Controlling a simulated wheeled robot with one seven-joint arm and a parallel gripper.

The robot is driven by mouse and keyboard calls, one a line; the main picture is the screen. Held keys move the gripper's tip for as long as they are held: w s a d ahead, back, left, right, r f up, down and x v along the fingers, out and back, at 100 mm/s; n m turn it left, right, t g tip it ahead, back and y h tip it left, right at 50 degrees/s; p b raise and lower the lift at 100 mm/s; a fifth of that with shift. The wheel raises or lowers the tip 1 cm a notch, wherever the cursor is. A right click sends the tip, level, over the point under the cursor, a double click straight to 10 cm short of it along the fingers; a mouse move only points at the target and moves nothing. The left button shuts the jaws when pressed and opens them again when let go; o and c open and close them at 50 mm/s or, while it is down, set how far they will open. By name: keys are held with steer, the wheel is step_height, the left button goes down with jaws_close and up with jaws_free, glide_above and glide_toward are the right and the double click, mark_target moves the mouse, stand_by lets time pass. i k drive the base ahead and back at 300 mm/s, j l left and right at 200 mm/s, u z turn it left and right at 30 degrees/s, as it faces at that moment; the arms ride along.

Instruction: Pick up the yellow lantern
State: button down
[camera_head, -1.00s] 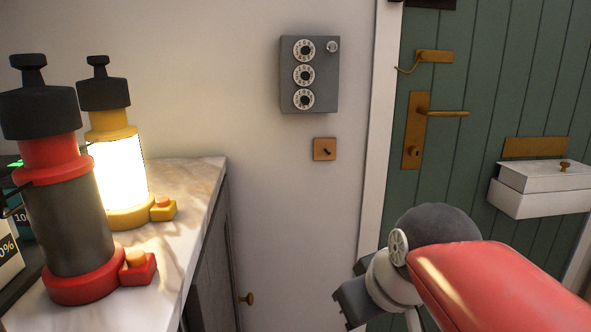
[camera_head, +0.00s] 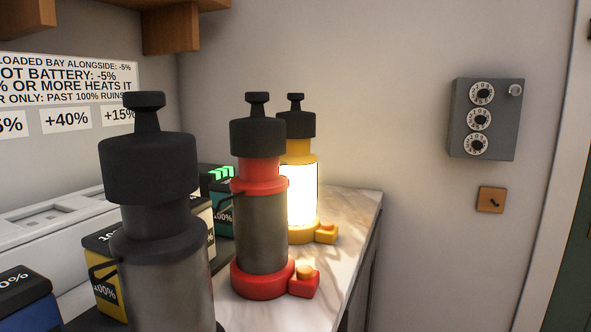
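The yellow lantern (camera_head: 301,193) stands upright and lit on the marble-topped counter (camera_head: 350,215), near its back right end. It has a black cap with a knob, a yellow collar and base, and a small yellow block at its foot. A red lantern (camera_head: 260,232), unlit, stands in front and to the left, hiding part of the yellow lantern's left side. A black lantern (camera_head: 160,240), also unlit, stands nearest on the left. My gripper is not in view now.
Labelled batteries, one yellow (camera_head: 103,283) and one blue (camera_head: 28,300), sit by a white charger unit (camera_head: 45,220). A wooden shelf (camera_head: 170,27) hangs above. A grey dial box (camera_head: 486,119) and a small wooden switch plate (camera_head: 491,199) are on the wall to the right.

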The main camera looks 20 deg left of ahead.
mark_target(298, 165)
steer(key=u, duration=1.25)
